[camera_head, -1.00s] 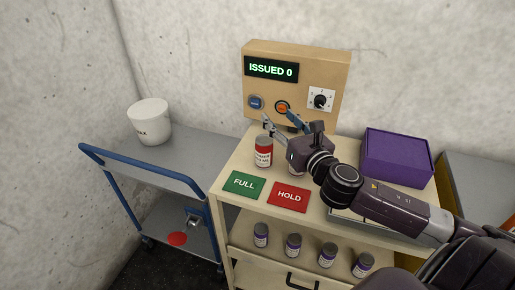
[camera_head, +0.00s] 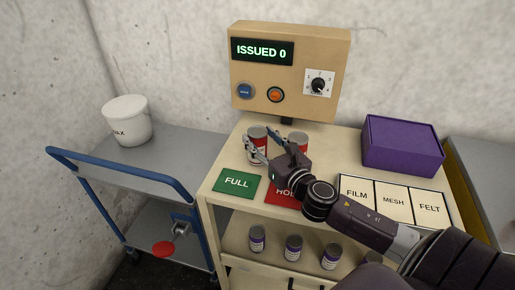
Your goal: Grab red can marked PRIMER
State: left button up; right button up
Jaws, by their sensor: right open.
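Two red cans with grey lids stand upright on the cream cabinet top (camera_head: 226,163), below the control panel. The left red can (camera_head: 257,133) has a white label band that I cannot read, partly hidden by my gripper. The right red can (camera_head: 299,138) stands beside it, its lower part and label hidden by my gripper. My right gripper (camera_head: 267,144) is open and empty. Its fingers point away from me, at the cans, with one finger overlapping the left can and the other between the two cans in the picture. I cannot tell whether they touch. My left gripper is out of view.
A green FULL mat (camera_head: 237,183) and a partly covered red HOLD mat (camera_head: 281,194) lie in front. FILM, MESH and FELT panels (camera_head: 393,203) and a purple box (camera_head: 401,145) are right. Several purple-labelled cans (camera_head: 293,247) stand below. A blue-railed cart (camera_head: 120,168) is left. The panel (camera_head: 290,68) reads ISSUED 0.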

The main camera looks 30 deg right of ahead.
aim_at(253, 127)
jog(key=shift+w+r, duration=0.25)
jog(key=shift+w, duration=0.55)
jog(key=shift+w+d+r, duration=0.15)
jog(key=shift+w, duration=0.4)
jog(key=w+p, duration=0.1)
jog(key=w, duration=0.3)
jog(key=shift+w+d, duration=0.15)
jog(key=shift+w, duration=0.25)
jog(key=shift+s, duration=0.1)
jog(key=shift+c, duration=0.3)
grip_shut()
